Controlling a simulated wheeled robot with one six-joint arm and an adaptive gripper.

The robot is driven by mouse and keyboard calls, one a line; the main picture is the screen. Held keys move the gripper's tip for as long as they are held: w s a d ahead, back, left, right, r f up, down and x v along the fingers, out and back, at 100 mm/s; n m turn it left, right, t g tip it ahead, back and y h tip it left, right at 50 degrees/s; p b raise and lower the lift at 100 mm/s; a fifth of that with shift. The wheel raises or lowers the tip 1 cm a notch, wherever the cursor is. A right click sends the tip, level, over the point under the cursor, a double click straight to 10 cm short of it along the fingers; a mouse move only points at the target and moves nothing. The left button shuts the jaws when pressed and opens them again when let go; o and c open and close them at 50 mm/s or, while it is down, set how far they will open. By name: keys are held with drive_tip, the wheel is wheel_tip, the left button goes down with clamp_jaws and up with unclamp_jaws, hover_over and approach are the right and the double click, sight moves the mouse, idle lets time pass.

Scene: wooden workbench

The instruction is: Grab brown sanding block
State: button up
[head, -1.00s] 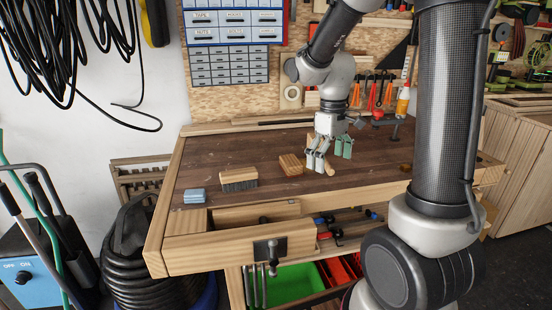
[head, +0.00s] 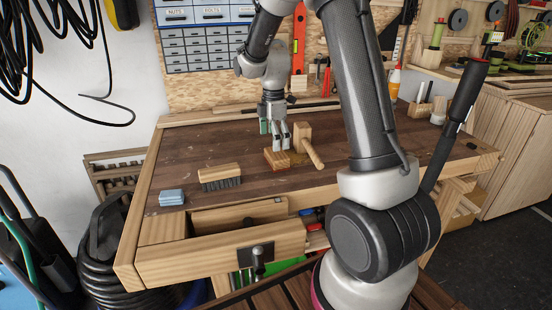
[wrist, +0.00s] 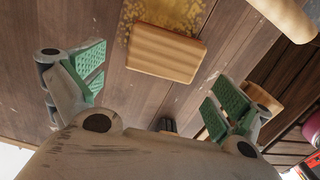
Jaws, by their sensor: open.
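The brown sanding block (head: 277,159) lies flat on the workbench, beside the wooden mallet. It also shows in the wrist view (wrist: 167,50), upper middle, with its whole top face visible. My gripper (head: 274,130) is open and empty, pointing down just behind the block in the head view. In the wrist view my gripper (wrist: 158,88) has its green-padded fingers spread wide. The block appears above the gap between them, apart from both pads. I cannot tell the exact height of the fingers above the bench.
A brush (head: 220,173) and a blue block (head: 171,197) lie to the left. The bench's left rear is clear.

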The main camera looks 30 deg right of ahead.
sight(277, 153)
drive_tip(key=f, duration=0.6)
drive_tip(key=shift+s+d, duration=0.25)
drive_tip(key=shift+d, duration=0.15)
drive_tip(key=shift+r, duration=0.1)
drive_tip(key=c, duration=0.8)
